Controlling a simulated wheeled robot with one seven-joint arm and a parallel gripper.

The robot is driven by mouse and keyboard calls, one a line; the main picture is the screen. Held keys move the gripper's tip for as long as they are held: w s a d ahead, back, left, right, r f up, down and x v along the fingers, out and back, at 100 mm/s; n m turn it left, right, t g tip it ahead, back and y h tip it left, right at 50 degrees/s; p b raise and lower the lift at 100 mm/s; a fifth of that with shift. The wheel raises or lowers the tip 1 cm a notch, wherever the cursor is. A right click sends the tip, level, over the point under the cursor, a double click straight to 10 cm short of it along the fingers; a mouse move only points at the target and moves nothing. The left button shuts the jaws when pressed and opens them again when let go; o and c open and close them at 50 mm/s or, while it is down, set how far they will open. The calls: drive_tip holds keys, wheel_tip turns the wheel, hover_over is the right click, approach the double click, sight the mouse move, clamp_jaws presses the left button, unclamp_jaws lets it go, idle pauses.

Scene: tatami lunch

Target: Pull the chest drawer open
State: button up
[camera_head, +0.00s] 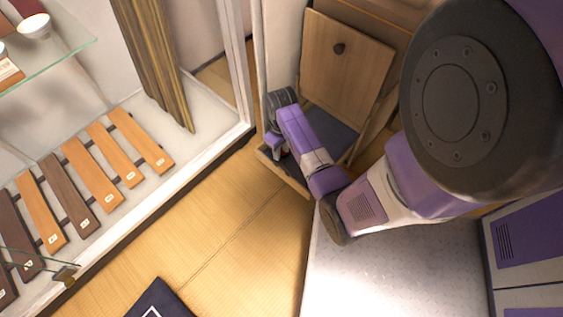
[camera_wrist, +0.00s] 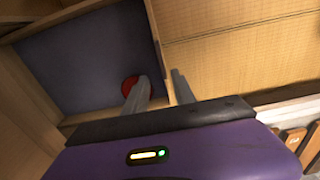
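The wooden chest drawer (camera_head: 284,173) stands pulled out from the chest, and its dark blue lined inside shows. In the wrist view I look down into the drawer (camera_wrist: 72,54). My gripper (camera_head: 276,147) is at the drawer's front end. In the wrist view the fingers of my gripper (camera_wrist: 160,82) straddle the drawer's front wall, one inside and one outside over the mat floor. A gap shows between the inner finger and the wall, so it looks open. A round red thing (camera_wrist: 130,84) lies in the drawer, partly hidden by the inner finger.
Tatami floor (camera_head: 225,240) lies clear in front. A dark cushion (camera_head: 160,300) is at the bottom.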

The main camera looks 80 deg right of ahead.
sight(282, 165)
drive_tip(key=shift+s+a+f, duration=0.1)
drive_tip(key=shift+a+f, duration=0.1)
wheel_tip(282, 165, down, 8)
drive_tip(key=b, duration=0.4)
drive_tip(key=shift+r, duration=0.25)
clamp_jaws()
idle(1.0)
